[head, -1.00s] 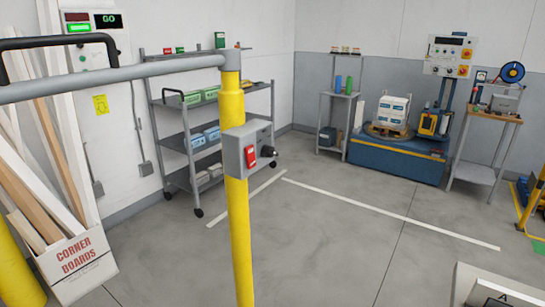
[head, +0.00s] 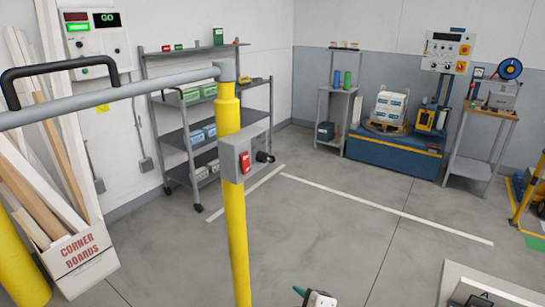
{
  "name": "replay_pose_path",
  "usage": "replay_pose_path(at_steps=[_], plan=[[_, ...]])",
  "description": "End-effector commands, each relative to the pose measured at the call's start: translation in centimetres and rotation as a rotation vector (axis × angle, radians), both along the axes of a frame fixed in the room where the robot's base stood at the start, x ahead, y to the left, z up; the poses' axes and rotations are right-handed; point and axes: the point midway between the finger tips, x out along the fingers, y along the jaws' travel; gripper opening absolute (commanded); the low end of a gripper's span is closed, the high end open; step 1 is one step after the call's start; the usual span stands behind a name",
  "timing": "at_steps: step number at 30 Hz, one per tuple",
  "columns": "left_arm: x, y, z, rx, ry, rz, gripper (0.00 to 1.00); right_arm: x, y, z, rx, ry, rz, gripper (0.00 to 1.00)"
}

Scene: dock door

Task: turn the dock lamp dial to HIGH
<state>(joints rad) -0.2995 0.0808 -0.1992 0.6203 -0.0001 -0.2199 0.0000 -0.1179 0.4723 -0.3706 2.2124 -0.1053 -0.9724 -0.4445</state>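A grey control box (head: 246,153) is fixed to the yellow post (head: 236,235) near the middle of the head view. A red switch (head: 244,161) is on its front, and a black knob (head: 264,156) sticks out on its right. A wall panel (head: 94,45) at upper left has a small dark knob (head: 80,44). No lamp or HIGH label is readable, so I cannot tell which knob is the lamp dial. What looks like my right gripper (head: 312,296) shows at the bottom edge, below and right of the box and apart from it. Its opening is unclear. My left gripper is not in view.
A grey rail (head: 120,94) with a black handle (head: 58,66) runs left from the post. A corner boards box (head: 80,258) stands at lower left. A shelf cart (head: 185,135) is behind the post. Floor right of the post is mostly clear.

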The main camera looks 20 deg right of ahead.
Motion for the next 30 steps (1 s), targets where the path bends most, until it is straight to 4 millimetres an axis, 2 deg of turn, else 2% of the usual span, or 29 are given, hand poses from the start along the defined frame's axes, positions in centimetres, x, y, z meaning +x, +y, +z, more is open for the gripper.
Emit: replay_pose_path(at_steps=[1, 6, 11, 15, 18, 22, 26, 30], plan=[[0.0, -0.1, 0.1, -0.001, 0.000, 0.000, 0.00, 2.3, 0.1, 2.8, -0.116, -0.120, 0.097, 0.48], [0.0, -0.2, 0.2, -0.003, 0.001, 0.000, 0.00, 8.3, 0.6, 11.1, -0.577, -0.522, 0.412, 0.48], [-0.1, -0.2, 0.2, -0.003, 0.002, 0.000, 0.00, 11.8, -1.4, 17.8, -1.099, -0.850, 0.657, 0.48], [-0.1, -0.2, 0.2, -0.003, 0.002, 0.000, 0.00, 12.9, -4.8, 22.0, -1.492, -1.030, 0.803, 0.48], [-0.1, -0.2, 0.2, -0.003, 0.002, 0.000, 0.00, 13.0, -7.1, 23.9, -1.682, -1.098, 0.869, 0.48], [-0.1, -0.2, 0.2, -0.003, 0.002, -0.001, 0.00, 12.8, -8.8, 25.1, -1.806, -1.139, 0.914, 0.48], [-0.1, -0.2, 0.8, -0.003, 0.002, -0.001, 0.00, 13.3, -8.6, 25.5, -1.830, -1.151, 0.924, 0.48], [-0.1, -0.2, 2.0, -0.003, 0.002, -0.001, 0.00, 14.9, -7.1, 25.9, -1.827, -1.153, 0.921, 0.48]])
